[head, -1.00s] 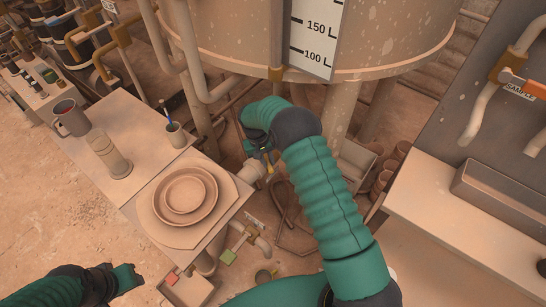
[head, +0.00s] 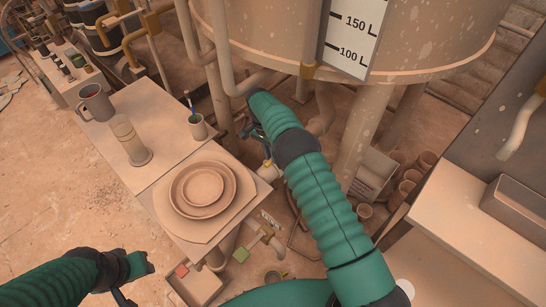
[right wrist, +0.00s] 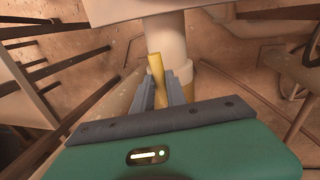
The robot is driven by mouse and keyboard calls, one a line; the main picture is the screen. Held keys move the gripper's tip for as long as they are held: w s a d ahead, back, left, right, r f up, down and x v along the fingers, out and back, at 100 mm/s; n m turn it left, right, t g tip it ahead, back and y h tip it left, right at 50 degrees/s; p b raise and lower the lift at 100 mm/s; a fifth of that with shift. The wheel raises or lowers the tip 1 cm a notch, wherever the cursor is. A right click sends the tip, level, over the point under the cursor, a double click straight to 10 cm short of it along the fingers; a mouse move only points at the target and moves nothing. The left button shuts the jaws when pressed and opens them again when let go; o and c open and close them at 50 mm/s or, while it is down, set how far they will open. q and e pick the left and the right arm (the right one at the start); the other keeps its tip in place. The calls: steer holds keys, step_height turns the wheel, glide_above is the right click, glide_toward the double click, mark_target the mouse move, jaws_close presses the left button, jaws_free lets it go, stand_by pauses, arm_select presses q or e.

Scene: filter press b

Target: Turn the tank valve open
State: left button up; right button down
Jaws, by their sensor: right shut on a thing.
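The tank (head: 400,40) stands at the top of the head view, with a level scale (head: 352,40) on its front. Below it, a pale outlet pipe (head: 267,173) shows beside the table's right edge. The yellow valve handle (right wrist: 157,72) shows in the right wrist view, in front of a pale upright pipe (right wrist: 165,40). My right gripper (right wrist: 161,88) is shut on this handle, one grey finger on each side; the handle's end sticks out beyond them. In the head view my right gripper (head: 260,138) is small and partly hidden by its wrist. My left gripper (head: 142,268) is low at the left, away from the valve; its jaws are unclear.
A table (head: 150,178) left of the valve holds stacked round plates (head: 203,188), a clear cylinder (head: 130,140), a mug (head: 94,102) and a cup (head: 197,127). Tank legs and pipes crowd the space around my right gripper. A bench (head: 455,215) stands at the right.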

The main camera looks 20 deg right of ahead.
steer(key=shift+w+r+m, duration=0.25)
steer(key=shift+w+m, duration=0.25)
steer(key=shift+w, duration=0.05)
steer(key=c, duration=1.5)
jaws_free()
steer(key=shift+c, duration=0.2)
steer(key=shift+o, duration=1)
steer(key=shift+f, duration=0.1)
steer(key=shift+s, duration=0.1)
step_height(320, 180, up, 7)
steer(key=w+p, duration=0.1)
steer(key=shift+w+a, duration=0.25)
steer(key=shift+a, duration=0.05)
